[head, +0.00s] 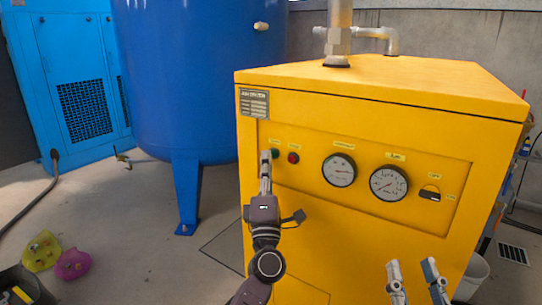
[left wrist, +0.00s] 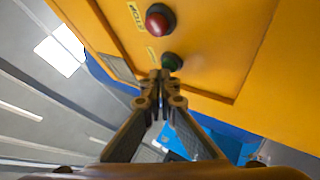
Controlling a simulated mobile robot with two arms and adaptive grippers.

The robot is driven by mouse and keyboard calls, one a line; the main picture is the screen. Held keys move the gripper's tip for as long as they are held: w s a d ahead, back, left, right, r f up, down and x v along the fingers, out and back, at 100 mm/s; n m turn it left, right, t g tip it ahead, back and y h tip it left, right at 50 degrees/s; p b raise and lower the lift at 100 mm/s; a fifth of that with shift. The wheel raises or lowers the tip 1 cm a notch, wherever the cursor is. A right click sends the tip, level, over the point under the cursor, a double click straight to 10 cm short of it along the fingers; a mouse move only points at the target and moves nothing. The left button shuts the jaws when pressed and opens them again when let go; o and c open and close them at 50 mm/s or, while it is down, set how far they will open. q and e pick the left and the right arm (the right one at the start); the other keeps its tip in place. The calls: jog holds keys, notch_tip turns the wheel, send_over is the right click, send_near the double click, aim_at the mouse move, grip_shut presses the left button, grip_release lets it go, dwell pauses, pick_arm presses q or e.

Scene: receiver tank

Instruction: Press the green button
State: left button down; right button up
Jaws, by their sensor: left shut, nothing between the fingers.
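The green button (head: 275,154) is on the front panel of the yellow machine (head: 310,220), left of the red button (head: 293,158). In the left wrist view the green button (left wrist: 172,62) shows just past my fingertips, with the red button (left wrist: 160,20) above it. My left gripper (head: 266,158) is shut and empty, its tips right at the green button and partly covering it in the head view. I cannot tell whether they touch it. My right gripper (head: 412,268) is at the lower right, its two fingers apart, with nothing between them, away from the panel.
Two gauges (head: 339,170) and a dark switch (head: 429,193) sit to the right on the same panel. A large blue tank (head: 185,80) stands left of the machine. Yellow and pink items (head: 72,263) and a dark bin (head: 22,285) are on the floor at lower left.

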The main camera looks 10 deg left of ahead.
pick_arm(q)
jog(key=shift+w+d, duration=0.1)
jog(key=shift+w, duration=0.05)
pick_arm(e)
jog(key=shift+s+r+t, duration=0.2)
jog(key=shift+r+t, duration=0.1)
jog(key=shift+r, duration=0.1)
dwell(0.5)
pick_arm(q)
jog(key=shift+s, duration=0.25)
jog(key=shift+s+a+p, duration=0.3)
jog(key=shift+s+p, duration=0.2)
jog(key=shift+s, duration=0.1)
pick_arm(e)
notch_tip(320, 180, down, 6)
jog(key=w+g+h, duration=0.1)
jog(key=w+g, duration=0.1)
jog(key=g, duration=0.1)
jog(key=shift+d+r, duration=0.1)
jog(key=shift+w, duration=0.15)
